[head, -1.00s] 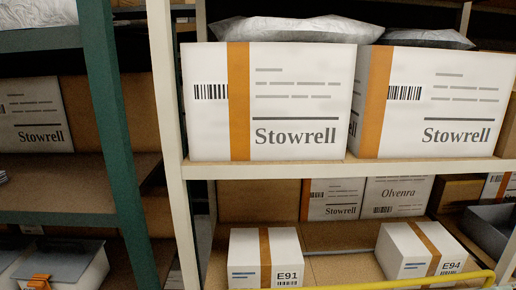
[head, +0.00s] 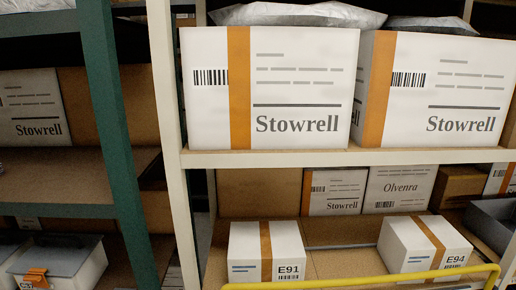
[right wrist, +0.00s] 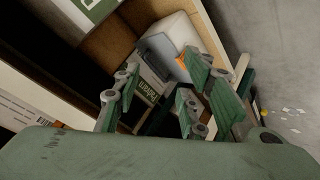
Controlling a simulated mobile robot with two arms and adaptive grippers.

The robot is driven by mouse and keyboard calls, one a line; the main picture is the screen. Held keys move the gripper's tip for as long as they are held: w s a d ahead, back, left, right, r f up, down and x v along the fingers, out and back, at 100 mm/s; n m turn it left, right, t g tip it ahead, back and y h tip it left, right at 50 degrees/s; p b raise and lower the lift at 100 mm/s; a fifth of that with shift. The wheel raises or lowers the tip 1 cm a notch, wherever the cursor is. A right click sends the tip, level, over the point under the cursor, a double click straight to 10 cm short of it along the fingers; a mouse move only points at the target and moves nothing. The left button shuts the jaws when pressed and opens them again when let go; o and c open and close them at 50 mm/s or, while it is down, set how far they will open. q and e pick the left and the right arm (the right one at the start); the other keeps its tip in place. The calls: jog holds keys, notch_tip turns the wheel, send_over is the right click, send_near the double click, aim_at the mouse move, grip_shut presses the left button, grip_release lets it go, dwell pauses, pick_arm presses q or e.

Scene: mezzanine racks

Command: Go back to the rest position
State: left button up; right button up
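My right gripper (right wrist: 160,95) shows in the right wrist view, with its green fingers spread apart. I see nothing held between them. Beyond the fingers are a white box with a grey lid and a dark printed box, both partly hidden. My left gripper is in neither current view.
In the head view, a white rack (head: 178,205) holds large Stowrell boxes (head: 305,95) above and boxes E91 (head: 245,245) and E94 (head: 405,245) below. A yellow rail (head: 370,277) crosses in front. A green-posted rack (head: 112,120) stands left.

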jog(key=s+a+f+m+g+h+b, duration=0.1)
jog(key=s+a+f+m+g, duration=0.15)
jog(key=s+f, duration=0.7)
jog(key=s+a+f+m+g+h, duration=0.1)
jog(key=s+a+f+m+g, duration=0.15)
jog(key=s+f, duration=0.7)
jog(key=s+a+m+g, duration=0.1)
jog(key=s+a, duration=0.1)
jog(key=s, duration=1)
jog(key=s+a+f+m+g, duration=0.1)
jog(key=s+a+m+g, duration=0.1)
jog(key=s, duration=1)
jog(key=shift+s+a+f+g+b, duration=0.25)
jog(key=shift+s+a+g+b, duration=0.1)
jog(key=shift+a, duration=0.5)
